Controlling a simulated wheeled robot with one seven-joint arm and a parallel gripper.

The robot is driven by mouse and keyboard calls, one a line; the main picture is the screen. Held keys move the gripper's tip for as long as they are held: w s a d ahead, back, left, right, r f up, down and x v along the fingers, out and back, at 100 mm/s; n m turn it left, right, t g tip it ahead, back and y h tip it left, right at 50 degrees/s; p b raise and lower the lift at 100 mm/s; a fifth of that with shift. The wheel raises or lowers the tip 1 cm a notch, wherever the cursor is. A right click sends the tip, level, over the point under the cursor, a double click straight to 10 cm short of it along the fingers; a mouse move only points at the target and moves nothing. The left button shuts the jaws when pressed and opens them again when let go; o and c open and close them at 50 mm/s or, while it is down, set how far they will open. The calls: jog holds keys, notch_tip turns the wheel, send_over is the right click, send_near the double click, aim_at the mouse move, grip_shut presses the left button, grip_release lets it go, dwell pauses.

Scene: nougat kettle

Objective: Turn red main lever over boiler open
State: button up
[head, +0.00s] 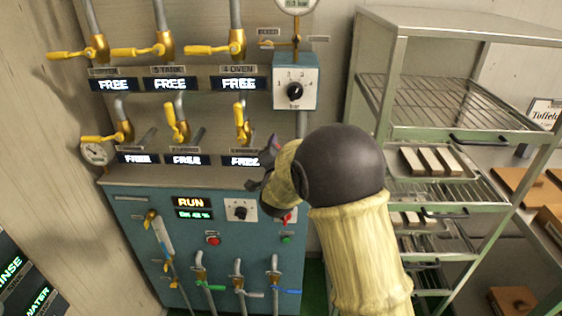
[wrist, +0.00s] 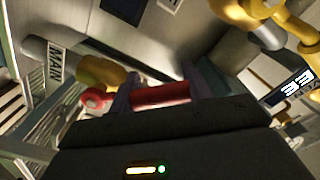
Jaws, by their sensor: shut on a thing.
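The red main lever (wrist: 163,95) shows in the wrist view as a red bar with a round red end at its left, beside a yellow-brass valve body (wrist: 103,72). A plate reading MAIN (wrist: 57,62) is next to it. My gripper (wrist: 160,88) is shut on the red bar, one dark finger at each side. In the head view my gripper (head: 268,158) is at the boiler's upper right, above the blue panel. My arm hides the lever there.
The blue boiler panel (head: 150,262) carries knobs, buttons and several small valves. Brass valves with FREE displays (head: 240,84) line the wall above. A metal rack (head: 455,25) with trays stands close to the right of my arm.

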jog(key=shift+d+r+m+b, duration=0.25)
jog(key=shift+d+m+b, duration=0.05)
jog(key=shift+m+b, duration=0.35)
jog(key=o, duration=1.4)
jog(key=shift+s+d, duration=0.1)
jog(key=shift+s, duration=0.55)
jog(key=s+b, duration=0.3)
jog(key=s, duration=1.3)
jog(key=shift+d, duration=0.15)
